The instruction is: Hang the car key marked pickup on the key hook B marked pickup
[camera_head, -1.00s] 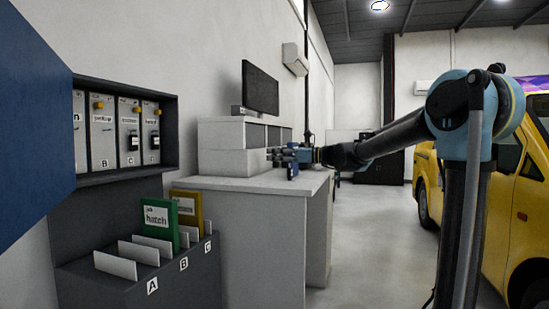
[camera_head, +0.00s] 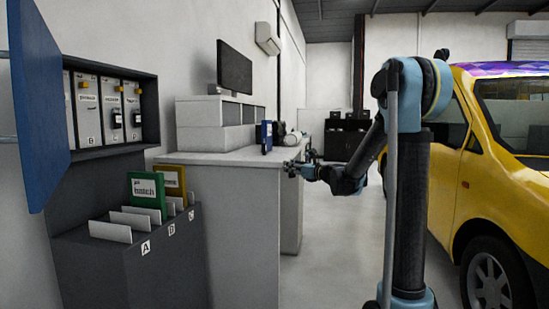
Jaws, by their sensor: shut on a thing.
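The open key cabinet (camera_head: 150,72) is on the left wall. Its panel B (camera_head: 89,118), whose label looks like pickup, has a yellow hook (camera_head: 84,85) with no key on it. Two panels to its right each carry a dark car key, one here (camera_head: 116,121) and one farther right (camera_head: 137,119). My gripper (camera_head: 289,168) is at the front right corner of the grey counter, well right of the cabinet. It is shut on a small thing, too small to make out. I cannot read any pickup mark there.
The blue cabinet door (camera_head: 36,120) swings out on the left. Below the cabinet, a slotted rack (camera_head: 125,258) holds green (camera_head: 147,192) and yellow (camera_head: 172,180) folders. A blue object (camera_head: 267,137) stands on the counter (camera_head: 215,158). A yellow vehicle (camera_head: 475,185) is at right.

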